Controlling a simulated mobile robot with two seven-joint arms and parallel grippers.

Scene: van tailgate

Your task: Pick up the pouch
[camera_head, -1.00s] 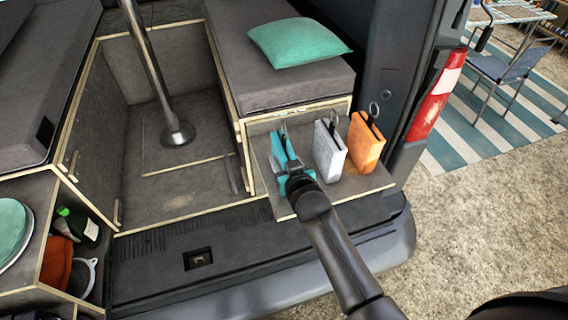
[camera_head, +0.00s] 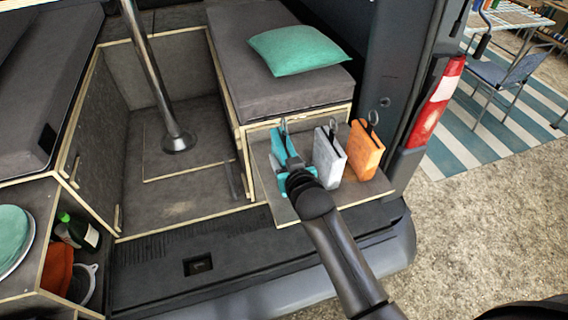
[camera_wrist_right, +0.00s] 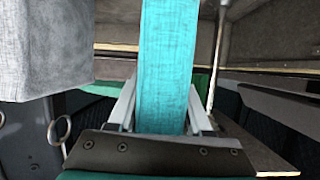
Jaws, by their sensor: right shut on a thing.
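The teal pouch (camera_head: 279,144), with a metal ring at its top, is at the left of a row of three pouches on the wooden shelf (camera_head: 262,182). My right gripper (camera_head: 296,172) is shut on it from the front. In the right wrist view the teal pouch (camera_wrist_right: 167,65) stands between the two pale fingers of the gripper (camera_wrist_right: 163,112). The pouch's lower part is hidden by the gripper in the head view, so I cannot tell whether it clears the shelf. My left gripper is not in view.
A grey pouch (camera_head: 328,157) stands close to the right of the teal one, and an orange pouch (camera_head: 366,148) stands beyond it. The grey cushioned bench (camera_head: 270,85) with a green pillow (camera_head: 298,50) is behind. A metal pole (camera_head: 150,75) rises at the left.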

